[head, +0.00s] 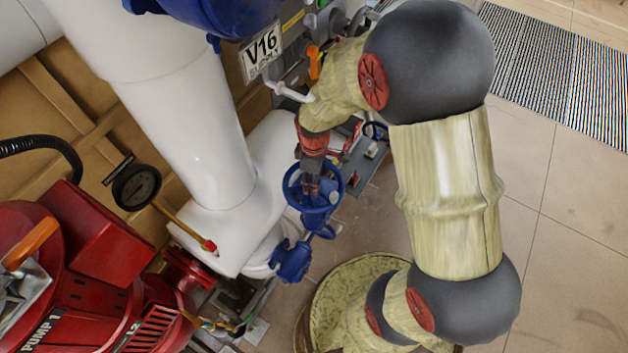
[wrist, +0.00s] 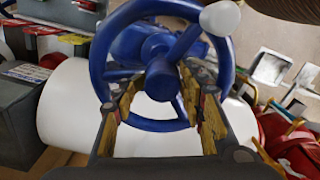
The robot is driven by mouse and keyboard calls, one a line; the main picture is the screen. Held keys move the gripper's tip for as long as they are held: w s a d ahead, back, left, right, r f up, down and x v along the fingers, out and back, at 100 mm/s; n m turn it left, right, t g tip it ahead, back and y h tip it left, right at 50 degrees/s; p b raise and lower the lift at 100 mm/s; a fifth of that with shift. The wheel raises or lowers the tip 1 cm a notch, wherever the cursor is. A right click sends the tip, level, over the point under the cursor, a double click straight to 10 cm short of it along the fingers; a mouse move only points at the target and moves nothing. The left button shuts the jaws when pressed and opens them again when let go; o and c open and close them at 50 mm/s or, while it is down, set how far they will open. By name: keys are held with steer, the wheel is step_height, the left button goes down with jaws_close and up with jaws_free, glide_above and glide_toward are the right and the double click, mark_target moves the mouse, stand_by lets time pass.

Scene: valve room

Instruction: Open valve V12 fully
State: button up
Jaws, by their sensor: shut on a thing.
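A blue handwheel (head: 292,196) sits on a blue valve body (head: 292,262) beside the white pipe. No V12 label is readable, so I cannot tell whether this is V12. My gripper (head: 319,184) reaches down into the wheel from above. In the wrist view the blue handwheel (wrist: 226,62) fills the upper middle, with its hub, a spoke and a pale round knob (wrist: 220,17) on its rim. The two fingers of my gripper (wrist: 160,102) stand on either side of the wheel's lower part and are shut on it. The exact contact is partly hidden.
A sign reading V16 (head: 262,50) hangs near another blue valve at the top. Open tiled floor (head: 570,240) lies to the right.

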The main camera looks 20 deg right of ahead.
steer(key=shift+o, duration=0.6)
steer(key=n, duration=0.3)
steer(key=s+f+n, duration=0.1)
steer(key=n, duration=0.1)
steer(key=shift+s+a, duration=0.1)
steer(key=shift+a, duration=0.1)
steer(key=o, duration=0.9)
steer(key=shift+d, duration=0.1)
steer(key=shift+o, duration=0.2)
steer(key=shift+w+r, duration=0.1)
steer(key=shift+w, duration=0.1)
steer(key=shift+w+r, duration=0.15)
steer(key=shift+w+d+r+p, duration=0.1)
steer(key=shift+r+p, duration=0.25)
steer(key=shift+r, duration=0.15)
steer(key=shift+r+p, duration=1.9)
steer(key=shift+r, duration=0.95)
steer(key=shift+r, duration=0.1)
